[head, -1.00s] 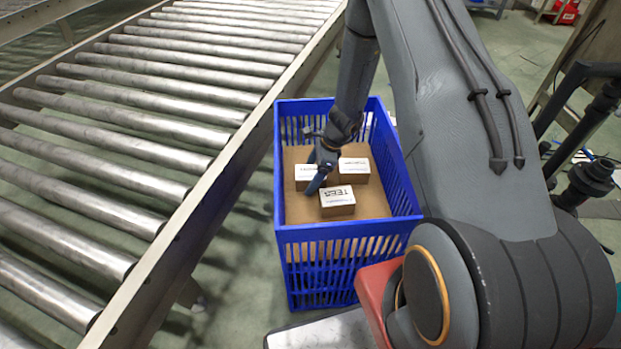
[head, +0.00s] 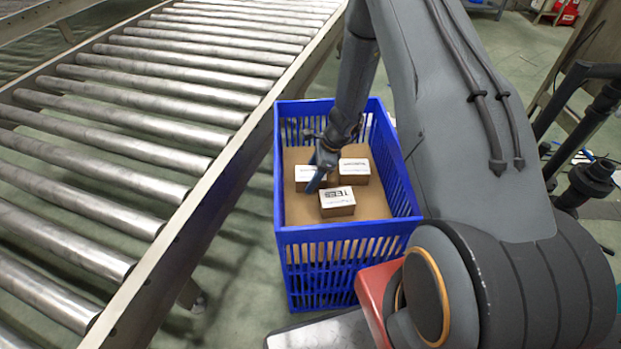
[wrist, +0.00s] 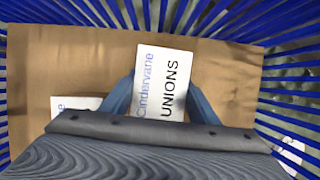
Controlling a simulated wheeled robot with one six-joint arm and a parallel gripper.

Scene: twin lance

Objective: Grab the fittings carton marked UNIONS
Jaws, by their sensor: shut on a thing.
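The carton marked UNIONS (wrist: 163,80) has a white top label and shows upright in the middle of the wrist view. My gripper (wrist: 158,98) has one blue finger against each side of it and is shut on it. In the head view my gripper (head: 314,183) is down in the blue crate (head: 345,233) at the left carton (head: 305,181), which appears to be the one held. Its label is not readable there. I cannot tell whether it is clear of the crate floor.
A carton marked TEES (head: 337,203) stands in front of the gripper, and another carton (head: 355,172) stands to the right, close by. The slatted crate walls rise around them. A roller conveyor (head: 130,130) runs along the left.

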